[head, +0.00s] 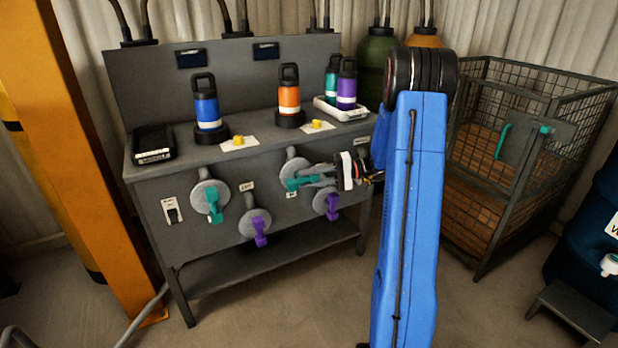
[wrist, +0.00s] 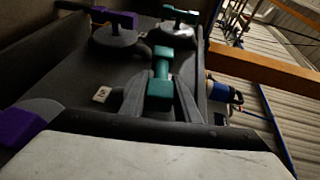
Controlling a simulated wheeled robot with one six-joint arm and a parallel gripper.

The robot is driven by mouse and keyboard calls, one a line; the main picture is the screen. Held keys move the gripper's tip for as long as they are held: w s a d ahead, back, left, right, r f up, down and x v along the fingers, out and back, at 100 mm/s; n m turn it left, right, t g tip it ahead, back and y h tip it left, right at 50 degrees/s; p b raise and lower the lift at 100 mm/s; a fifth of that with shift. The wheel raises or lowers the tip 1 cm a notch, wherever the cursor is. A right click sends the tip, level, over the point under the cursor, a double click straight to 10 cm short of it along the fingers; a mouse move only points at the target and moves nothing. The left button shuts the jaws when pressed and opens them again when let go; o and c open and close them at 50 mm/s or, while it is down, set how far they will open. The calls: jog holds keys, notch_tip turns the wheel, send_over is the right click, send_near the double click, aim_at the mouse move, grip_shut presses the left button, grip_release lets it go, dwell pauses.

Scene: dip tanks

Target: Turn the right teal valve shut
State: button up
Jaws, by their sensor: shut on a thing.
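The right teal valve (head: 292,183) is on the front panel of the grey bench, below the orange bottle. It has a round grey disc and a teal lever, which lies roughly sideways in the head view. My gripper (head: 313,178) reaches in from the right and is shut on this lever. In the wrist view the teal lever (wrist: 160,88) sits between my two grey fingers (wrist: 160,105). The fingers hide part of the disc. The left teal valve (head: 213,205) has its lever hanging down; it also shows in the wrist view (wrist: 180,14).
Purple valves stand close by, one lower left (head: 260,228) and one lower right (head: 332,206) of my gripper. Blue (head: 206,103) and orange (head: 289,97) bottles stand on the bench top (head: 180,150). A wire cage (head: 500,190) is at the right. The floor in front is clear.

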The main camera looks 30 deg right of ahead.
jog(key=shift+f+m+t+y, duration=0.3)
jog(key=shift+y, duration=0.4)
jog(key=o, duration=0.8)
jog(key=shift+a, duration=0.1)
jog(key=shift+c, duration=0.2)
jog(key=v, duration=1.7)
jog(key=shift+d+f, duration=0.2)
jog(key=shift+d, duration=0.05)
